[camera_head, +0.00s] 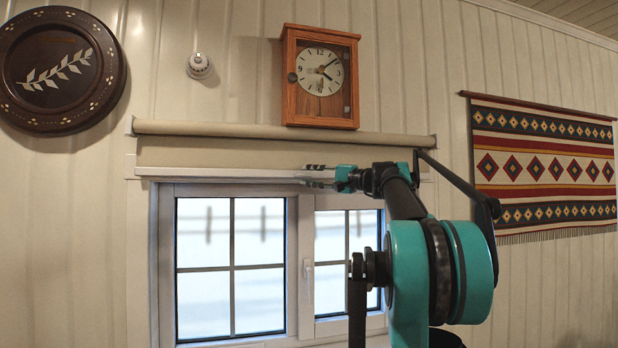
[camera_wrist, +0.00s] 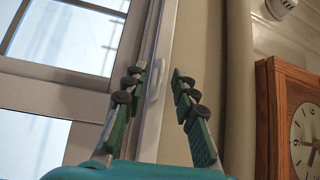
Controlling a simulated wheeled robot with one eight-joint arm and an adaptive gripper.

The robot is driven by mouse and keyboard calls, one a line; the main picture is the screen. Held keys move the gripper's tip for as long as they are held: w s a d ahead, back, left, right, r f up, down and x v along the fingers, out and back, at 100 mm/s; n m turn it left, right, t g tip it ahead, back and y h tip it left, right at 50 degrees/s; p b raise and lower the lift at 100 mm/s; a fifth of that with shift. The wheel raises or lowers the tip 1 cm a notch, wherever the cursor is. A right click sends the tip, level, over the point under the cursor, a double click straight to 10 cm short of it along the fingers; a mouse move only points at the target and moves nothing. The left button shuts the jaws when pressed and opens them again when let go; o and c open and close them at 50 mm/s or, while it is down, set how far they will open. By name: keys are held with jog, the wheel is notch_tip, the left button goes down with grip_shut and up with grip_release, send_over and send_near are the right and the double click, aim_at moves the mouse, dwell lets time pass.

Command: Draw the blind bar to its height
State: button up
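The blind bar (camera_head: 220,173) is a pale strip along the lower edge of the short beige blind (camera_head: 220,154), just above the window. In the wrist view the bar (camera_wrist: 168,35) runs between my fingers, with a small white loop-like pull (camera_wrist: 155,82) on it. My gripper (camera_head: 307,175) is at the bar, right of its middle. In the wrist view my gripper (camera_wrist: 158,76) is open, with one dark-padded finger on each side of the bar and pull. A gap shows on the blind side; contact on the other side is unclear.
The blind's roller (camera_head: 280,133) runs above the fabric. A wooden clock (camera_head: 320,78) hangs just above it. The window (camera_head: 230,265) with pale frames lies below. A woven hanging (camera_head: 543,165) is at right and a dark round plate (camera_head: 60,70) at left.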

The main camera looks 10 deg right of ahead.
jog(key=shift+w+a, duration=0.15)
jog(key=shift+a, duration=0.05)
grip_shut()
dwell(0.4)
